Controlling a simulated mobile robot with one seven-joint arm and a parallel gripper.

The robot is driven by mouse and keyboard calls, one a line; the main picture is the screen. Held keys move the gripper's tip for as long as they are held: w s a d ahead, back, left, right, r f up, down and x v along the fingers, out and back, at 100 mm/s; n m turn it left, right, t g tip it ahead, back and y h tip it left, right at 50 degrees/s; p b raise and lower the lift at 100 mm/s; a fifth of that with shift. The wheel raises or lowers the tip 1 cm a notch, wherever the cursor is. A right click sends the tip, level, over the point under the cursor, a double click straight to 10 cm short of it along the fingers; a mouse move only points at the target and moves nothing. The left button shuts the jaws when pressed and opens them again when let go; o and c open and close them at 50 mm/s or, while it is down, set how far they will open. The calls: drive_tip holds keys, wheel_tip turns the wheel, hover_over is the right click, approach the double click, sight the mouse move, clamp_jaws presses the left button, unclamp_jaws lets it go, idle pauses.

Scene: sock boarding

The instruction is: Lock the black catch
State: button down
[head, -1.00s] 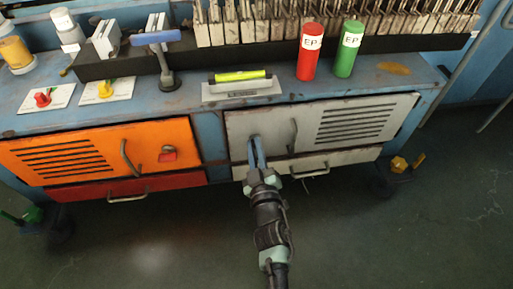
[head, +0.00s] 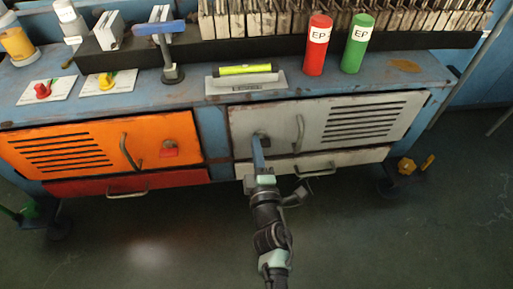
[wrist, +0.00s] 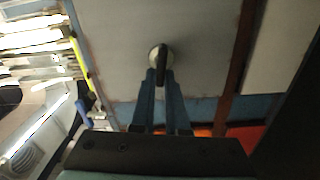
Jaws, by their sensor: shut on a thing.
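The black catch (wrist: 161,58) is a dark lever on a round pale plate on the grey cabinet door (wrist: 120,40). In the head view, the grey door (head: 345,120) is flush in the blue bench front, and the catch (head: 262,136) is a small dark spot near its left edge. My gripper (wrist: 161,79) is shut on the catch's lever, with one blue finger on each side of it. In the head view, my gripper (head: 258,145) reaches up from below, and its fingers partly hide the catch.
A curved handle (head: 299,133) stands out from the grey door, right of the catch. A pale drawer (head: 345,159) with a handle lies below. To the left is an orange door (head: 60,150) with a red catch (head: 169,153). The floor (head: 400,240) in front is clear.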

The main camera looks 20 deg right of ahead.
drive_tip(key=shift+s+d+f+n, duration=0.2)
drive_tip(key=shift+d+f+n, duration=0.1)
drive_tip(key=shift+d+n, duration=0.3)
drive_tip(key=shift+a+n, duration=0.1)
drive_tip(key=shift+n, duration=0.2)
drive_tip(key=c, duration=0.9)
unclamp_jaws()
drive_tip(key=shift+r, duration=0.1)
drive_tip(key=shift+c, duration=0.2)
drive_tip(key=shift+w+a, duration=0.1)
drive_tip(key=shift+a, duration=0.05)
drive_tip(key=shift+a, duration=0.1)
drive_tip(key=p+v, duration=0.1)
drive_tip(key=v, duration=1.2)
drive_tip(key=shift+r, duration=0.1)
drive_tip(key=shift+o, duration=0.4)
